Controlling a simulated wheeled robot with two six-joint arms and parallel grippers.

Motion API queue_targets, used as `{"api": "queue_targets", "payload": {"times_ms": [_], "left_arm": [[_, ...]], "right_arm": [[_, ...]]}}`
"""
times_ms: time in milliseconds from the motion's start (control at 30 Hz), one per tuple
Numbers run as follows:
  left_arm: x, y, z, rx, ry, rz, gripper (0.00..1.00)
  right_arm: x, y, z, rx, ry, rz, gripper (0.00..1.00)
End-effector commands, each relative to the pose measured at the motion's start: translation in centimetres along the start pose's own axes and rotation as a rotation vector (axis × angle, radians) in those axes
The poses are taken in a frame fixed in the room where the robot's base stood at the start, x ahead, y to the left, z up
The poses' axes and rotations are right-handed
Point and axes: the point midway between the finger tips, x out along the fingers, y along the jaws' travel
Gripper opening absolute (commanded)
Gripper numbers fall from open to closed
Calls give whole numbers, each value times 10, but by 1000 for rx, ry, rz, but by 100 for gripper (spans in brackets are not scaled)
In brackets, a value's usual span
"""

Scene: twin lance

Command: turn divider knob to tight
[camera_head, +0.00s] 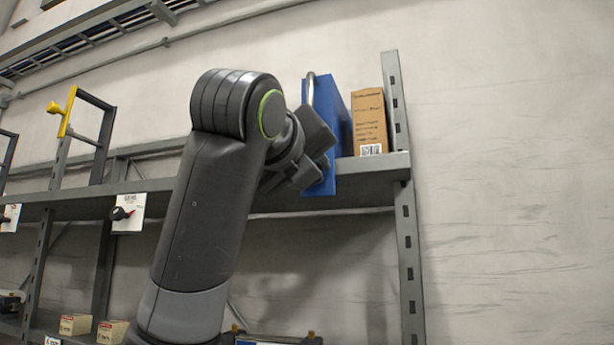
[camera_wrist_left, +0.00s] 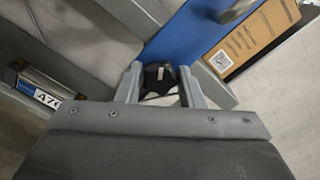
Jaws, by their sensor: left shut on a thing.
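The blue divider (camera_head: 340,122) stands upright at the right end of the shelf, with a metal handle on its upper front edge. My left gripper (camera_head: 318,168) is at its lower front face and hides the knob in the head view. In the left wrist view, the black divider knob (camera_wrist_left: 159,79) with a white pointer mark sits on the blue face (camera_wrist_left: 190,38). The two fingers of my left gripper (camera_wrist_left: 161,88) are on either side of the knob, shut on it. The mark points roughly up in that view. No tight or loose label is readable. My right gripper is in neither view.
A cardboard box (camera_head: 370,122) stands just right of the divider, near the shelf upright (camera_head: 405,220). Another dark knob on a white card (camera_head: 128,213) hangs at the left shelf edge. A yellow-ended bracket (camera_head: 68,112) rises at the left. Small boxes (camera_head: 75,324) sit below.

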Motion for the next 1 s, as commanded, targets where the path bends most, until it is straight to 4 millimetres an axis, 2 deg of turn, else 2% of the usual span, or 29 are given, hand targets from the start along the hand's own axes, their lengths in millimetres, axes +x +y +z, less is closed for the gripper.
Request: {"api": "queue_targets", "payload": {"times_ms": [500,733,1000], "left_arm": [[-1,-2,2,449,-8,-2,12],[-1,-3,3,573,-10,-2,12],[-1,-3,3,639,-11,-2,12]], "right_arm": [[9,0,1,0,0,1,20],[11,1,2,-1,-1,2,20],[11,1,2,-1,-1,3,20]]}}
